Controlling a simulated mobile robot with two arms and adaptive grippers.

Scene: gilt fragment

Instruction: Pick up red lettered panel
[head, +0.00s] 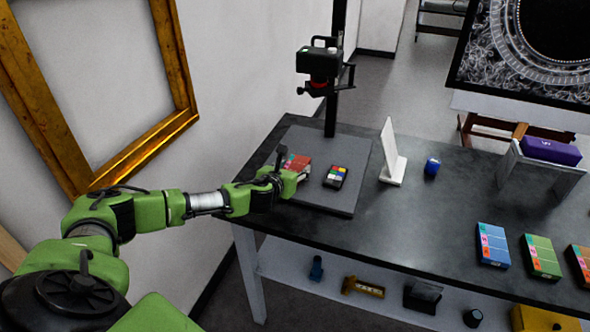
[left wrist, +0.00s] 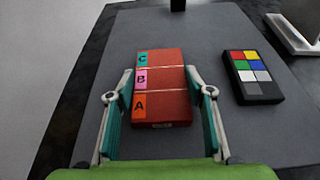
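My right gripper is in neither view.
A color checker (head: 336,177) lies right of the panel on the grey board (head: 330,204). A black camera stand (head: 320,70) rises behind. A white upright plate (head: 391,155) and blue cup (head: 432,166) stand farther right. The dark table's (head: 410,225) front middle is clear.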

